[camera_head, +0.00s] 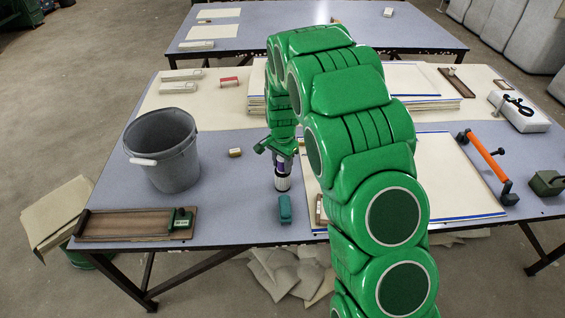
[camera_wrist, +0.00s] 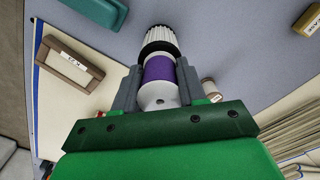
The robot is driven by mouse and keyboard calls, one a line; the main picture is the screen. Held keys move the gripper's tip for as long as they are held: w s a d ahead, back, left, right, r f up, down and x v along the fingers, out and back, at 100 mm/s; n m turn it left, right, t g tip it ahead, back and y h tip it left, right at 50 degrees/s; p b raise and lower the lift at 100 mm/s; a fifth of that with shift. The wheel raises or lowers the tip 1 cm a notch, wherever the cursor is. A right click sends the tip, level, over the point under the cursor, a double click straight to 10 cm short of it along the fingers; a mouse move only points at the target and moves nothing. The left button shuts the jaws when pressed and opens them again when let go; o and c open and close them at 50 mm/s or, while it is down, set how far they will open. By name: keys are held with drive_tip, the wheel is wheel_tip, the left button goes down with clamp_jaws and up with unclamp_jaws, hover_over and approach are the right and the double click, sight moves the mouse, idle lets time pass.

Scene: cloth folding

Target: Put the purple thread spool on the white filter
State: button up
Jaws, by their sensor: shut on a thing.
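My gripper (camera_head: 281,152) points down over the blue-grey table, shut on the purple thread spool (camera_head: 281,164). In the wrist view, the purple spool (camera_wrist: 159,70) with white ends sits between my gripper's two grey fingers (camera_wrist: 157,84). The white filter (camera_head: 282,182), pleated with a dark end, stands upright on the table directly under the spool. It also shows just beyond the spool in the wrist view (camera_wrist: 160,38). The spool is lined up with the filter. Whether the two touch I cannot tell.
A teal block (camera_head: 286,209) lies just in front of the filter, and a small tan block (camera_head: 235,152) lies to its left. A grey bucket (camera_head: 168,160) stands further left. A wooden frame piece (camera_head: 320,209) and white sheets (camera_head: 455,180) are at the right.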

drive_tip(key=shift+f, duration=0.1)
drive_tip(key=o, duration=1)
wheel_tip(320, 180, up, 12)
drive_tip(key=shift+f, duration=0.25)
drive_tip(key=shift+r, duration=0.4)
